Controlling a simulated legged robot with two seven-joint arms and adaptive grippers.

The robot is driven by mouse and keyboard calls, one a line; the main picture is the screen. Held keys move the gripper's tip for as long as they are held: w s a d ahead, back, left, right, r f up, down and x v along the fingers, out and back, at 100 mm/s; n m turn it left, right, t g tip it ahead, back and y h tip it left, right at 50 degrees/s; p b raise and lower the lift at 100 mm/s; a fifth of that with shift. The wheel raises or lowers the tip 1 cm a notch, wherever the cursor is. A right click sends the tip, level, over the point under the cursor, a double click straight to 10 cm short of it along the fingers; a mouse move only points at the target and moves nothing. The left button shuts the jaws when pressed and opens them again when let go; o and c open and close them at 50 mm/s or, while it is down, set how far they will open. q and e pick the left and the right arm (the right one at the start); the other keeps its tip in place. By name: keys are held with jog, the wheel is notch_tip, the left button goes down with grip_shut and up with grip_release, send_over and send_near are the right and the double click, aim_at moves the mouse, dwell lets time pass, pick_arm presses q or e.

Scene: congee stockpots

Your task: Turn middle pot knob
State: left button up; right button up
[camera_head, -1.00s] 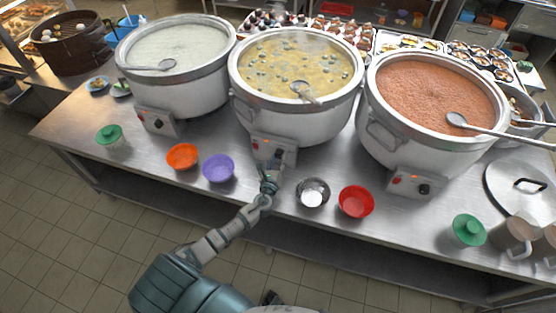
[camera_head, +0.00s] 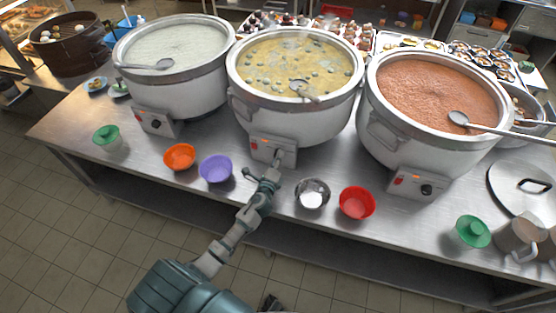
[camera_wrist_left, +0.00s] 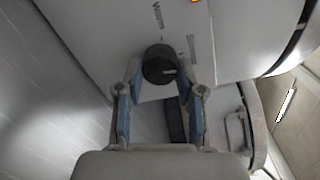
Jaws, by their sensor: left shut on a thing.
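The middle pot (camera_head: 297,75) holds a yellow congee with a ladle in it. Its control panel (camera_head: 262,149) faces the front of the table, with a red switch and an orange light. In the left wrist view its dark round knob (camera_wrist_left: 159,64) sits between the two fingertips of my left gripper (camera_wrist_left: 159,80). In the head view the left gripper (camera_head: 279,168) is at the right part of the panel and hides the knob. The left gripper is shut on the knob. My right gripper is not in view.
Two more pots stand to the left (camera_head: 178,70) and right (camera_head: 432,110). An orange bowl (camera_head: 180,157), a purple bowl (camera_head: 216,169), a metal bowl (camera_head: 312,193) and a red bowl (camera_head: 356,202) lie along the table's front.

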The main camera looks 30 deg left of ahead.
pick_arm(q)
jog(key=shift+a+f+n, duration=0.1)
jog(key=shift+n, duration=0.5)
jog(key=o, duration=1.1)
jog(key=shift+o, duration=0.2)
jog(key=v, duration=1.2)
jog(key=shift+a, duration=0.15)
